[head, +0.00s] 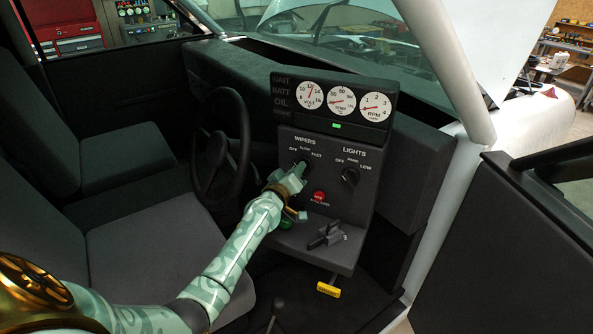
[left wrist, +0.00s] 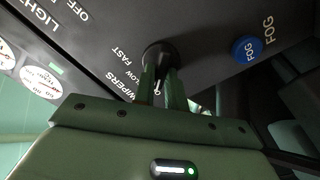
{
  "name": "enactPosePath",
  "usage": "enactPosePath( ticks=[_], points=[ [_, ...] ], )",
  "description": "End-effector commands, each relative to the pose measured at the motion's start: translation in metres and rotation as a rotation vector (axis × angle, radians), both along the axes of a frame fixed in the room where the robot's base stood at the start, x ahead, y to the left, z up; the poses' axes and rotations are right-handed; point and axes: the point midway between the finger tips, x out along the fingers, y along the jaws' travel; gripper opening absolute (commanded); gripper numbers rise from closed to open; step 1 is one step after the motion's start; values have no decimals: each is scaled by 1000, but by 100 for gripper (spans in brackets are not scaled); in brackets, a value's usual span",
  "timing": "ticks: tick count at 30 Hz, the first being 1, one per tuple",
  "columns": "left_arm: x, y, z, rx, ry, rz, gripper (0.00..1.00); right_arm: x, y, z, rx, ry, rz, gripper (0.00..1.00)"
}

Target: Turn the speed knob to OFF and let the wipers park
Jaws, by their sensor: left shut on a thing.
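The black wipers speed knob (left wrist: 160,53) sits on the dashboard panel, under the WIPERS label with OFF, SLOW and FAST marks. In the head view the knob (head: 303,163) is mostly covered by my left gripper (head: 297,174). My left gripper's fingers (left wrist: 159,82) are shut on the knob in the left wrist view. Which mark the knob points at cannot be told, as the fingers hide part of it. A thin dark wiper arm (head: 323,19) stands steeply across the windshield at the top. My right gripper is not in view.
Right of the wipers knob is the LIGHTS knob (head: 350,177). A red button (head: 319,197) and a black lever (head: 325,237) sit lower. A blue FOG button (left wrist: 246,49) shows in the wrist view. The steering wheel (head: 220,148) stands close left of my forearm.

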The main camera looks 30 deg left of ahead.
Motion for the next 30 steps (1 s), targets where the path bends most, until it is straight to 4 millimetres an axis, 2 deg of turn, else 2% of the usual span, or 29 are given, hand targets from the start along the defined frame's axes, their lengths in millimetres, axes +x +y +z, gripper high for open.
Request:
enactPosePath(
  ticks=[7, 8, 9, 10, 20, 25, 30],
  points=[
    [0, 0, 1, -4, -3, 1, 0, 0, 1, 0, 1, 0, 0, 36],
    [0, 0, 1, -4, -3, 1, 18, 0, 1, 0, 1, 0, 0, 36],
    [0, 0, 1, -4, -3, 1, 30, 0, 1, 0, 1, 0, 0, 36],
    [0, 0, 1, -4, -3, 1, 35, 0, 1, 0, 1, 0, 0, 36],
    [-3, -1, 0, -2, 0, 0, 35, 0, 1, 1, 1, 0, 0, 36],
    [-29, -4, 2, -2, 1, 0, 35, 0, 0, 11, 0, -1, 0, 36],
    [-76, -10, 0, -2, 3, 0, 35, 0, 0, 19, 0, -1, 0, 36]
  ],
)
